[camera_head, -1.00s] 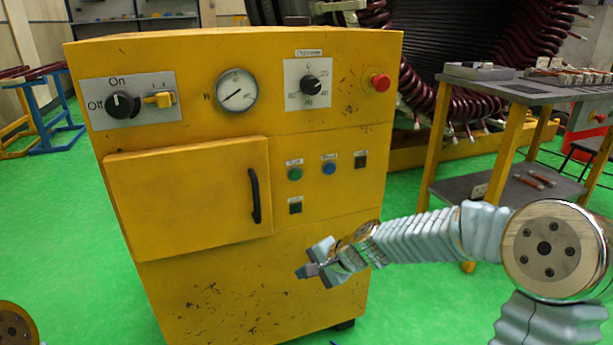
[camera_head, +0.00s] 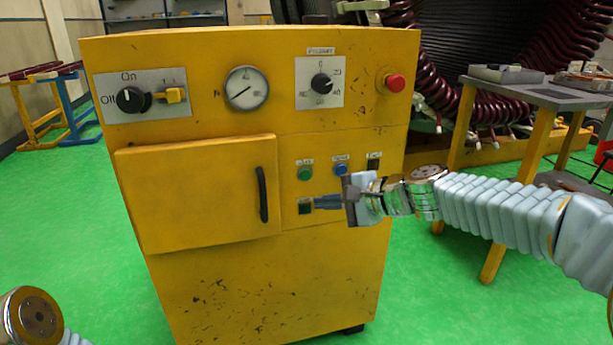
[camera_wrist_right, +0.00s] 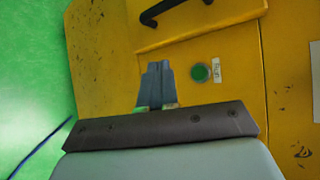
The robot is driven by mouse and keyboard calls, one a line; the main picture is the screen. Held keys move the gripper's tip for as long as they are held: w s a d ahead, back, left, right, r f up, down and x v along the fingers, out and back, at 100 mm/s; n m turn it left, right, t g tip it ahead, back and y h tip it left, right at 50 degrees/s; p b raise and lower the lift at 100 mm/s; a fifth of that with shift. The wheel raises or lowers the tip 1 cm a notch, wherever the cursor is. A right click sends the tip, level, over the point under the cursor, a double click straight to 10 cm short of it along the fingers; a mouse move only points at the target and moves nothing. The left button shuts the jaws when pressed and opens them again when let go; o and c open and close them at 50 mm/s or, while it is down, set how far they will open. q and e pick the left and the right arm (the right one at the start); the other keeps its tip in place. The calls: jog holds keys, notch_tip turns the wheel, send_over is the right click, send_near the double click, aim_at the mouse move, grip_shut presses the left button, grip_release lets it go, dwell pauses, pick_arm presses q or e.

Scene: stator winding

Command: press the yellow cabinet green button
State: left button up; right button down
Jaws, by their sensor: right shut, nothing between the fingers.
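The yellow cabinet (camera_head: 250,290) stands in front of me. Its round green button (camera_head: 305,173) sits under a small label, left of a blue button (camera_head: 341,169). My right gripper (camera_head: 317,203) is shut and empty, its fingertips pointing left just below the green button. A dark square switch (camera_head: 305,209) shows beside the tips. In the right wrist view, the shut fingers (camera_wrist_right: 155,72) point toward the panel, with the green button (camera_wrist_right: 200,72) just right of them. Contact with the panel cannot be told. My left gripper is not in view.
The cabinet door with its black handle (camera_head: 262,195) is left of the buttons. A red knob (camera_head: 395,83), dial and gauge (camera_head: 246,88) are above. A grey-topped table (camera_head: 540,92) stands right, beside a large coil stator (camera_head: 470,60). Green floor is open at left.

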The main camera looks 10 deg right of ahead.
aim_at(305, 175)
jog(key=shift+w+a+p, duration=0.15)
jog(key=shift+w+p, duration=1.9)
jog(key=shift+w, duration=2.3)
jog(key=shift+w, duration=0.1)
jog(key=shift+w, duration=0.3)
jog(key=shift+w+p, duration=0.35)
jog(key=shift+w, duration=0.05)
jog(key=shift+s, duration=0.1)
jog(key=shift+s+b, duration=0.6)
jog(key=shift+s, duration=0.1)
